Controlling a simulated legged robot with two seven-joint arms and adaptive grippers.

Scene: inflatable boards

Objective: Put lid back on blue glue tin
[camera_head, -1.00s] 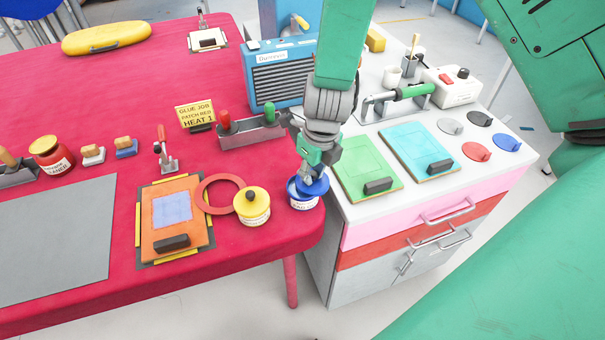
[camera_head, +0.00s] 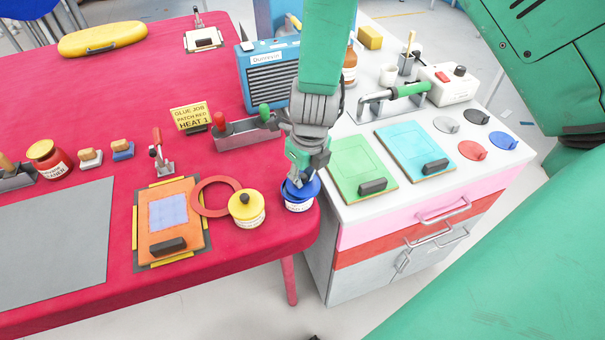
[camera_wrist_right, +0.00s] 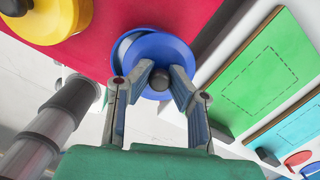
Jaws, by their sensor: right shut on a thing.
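The blue glue tin (camera_head: 299,206) stands near the right front corner of the red table, its white label facing me. My right gripper (camera_head: 303,178) is directly above it, pointing down. It is shut on the dark knob of the blue lid (camera_head: 313,189). In the right wrist view the fingers (camera_wrist_right: 160,82) close around this knob, and the lid (camera_wrist_right: 172,52) covers most of the tin's mouth. The lid sits slightly off-centre, with a pale crescent of the tin (camera_wrist_right: 125,48) showing at its left. I cannot tell whether the lid touches the rim. My left gripper is not in view.
A yellow tin (camera_head: 246,211) with its lid on stands just left of the blue tin, beside a red ring (camera_head: 208,209). The white cabinet top (camera_head: 345,211) with green (camera_head: 362,168) and cyan boards lies close on the right. A clamp holder (camera_head: 240,133) stands behind.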

